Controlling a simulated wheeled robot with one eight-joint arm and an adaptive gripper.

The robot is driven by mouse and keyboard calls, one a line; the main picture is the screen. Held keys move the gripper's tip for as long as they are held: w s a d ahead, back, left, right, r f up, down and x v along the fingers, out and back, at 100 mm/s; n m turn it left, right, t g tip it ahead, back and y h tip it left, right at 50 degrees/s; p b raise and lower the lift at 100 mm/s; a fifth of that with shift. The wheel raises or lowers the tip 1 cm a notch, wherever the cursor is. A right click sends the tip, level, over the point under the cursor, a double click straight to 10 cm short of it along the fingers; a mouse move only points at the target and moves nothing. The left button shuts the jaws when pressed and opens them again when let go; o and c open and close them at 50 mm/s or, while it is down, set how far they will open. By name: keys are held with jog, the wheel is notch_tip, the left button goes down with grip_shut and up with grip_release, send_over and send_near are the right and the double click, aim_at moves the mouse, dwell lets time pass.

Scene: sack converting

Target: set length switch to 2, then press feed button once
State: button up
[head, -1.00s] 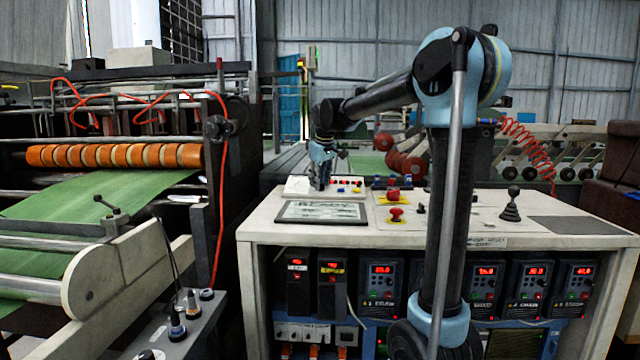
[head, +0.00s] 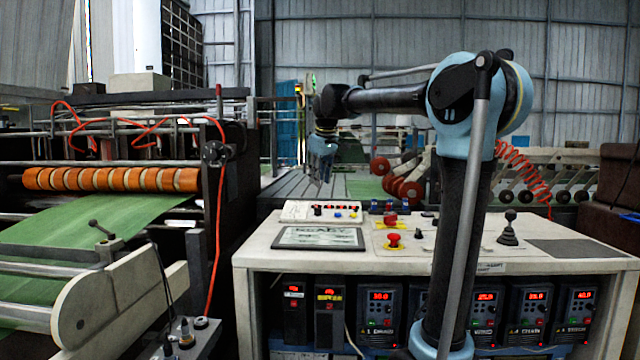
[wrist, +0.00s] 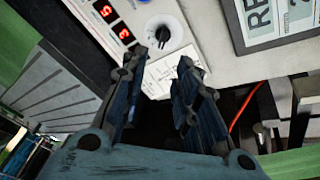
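In the wrist view a black rotary knob (wrist: 163,35) on a white dial sits on the pale panel, just beyond the fingertips; I cannot read its position numbers. My gripper (wrist: 160,75) is open and empty, with a clear gap between its fingers. In the head view my gripper (head: 322,176) hangs above the left part of the console, apart from the small raised control box (head: 298,213). Small black, red, blue and yellow controls stand along that box. I cannot tell which is the feed button.
Two red digit displays (wrist: 113,22) sit beside the knob. A framed screen (head: 319,238) lies on the console top (head: 262,239). Red mushroom buttons (head: 393,240) and a joystick (head: 510,230) stand to the right. A machine with green sheet (head: 95,225) is at left.

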grip_shut()
dwell(1.2)
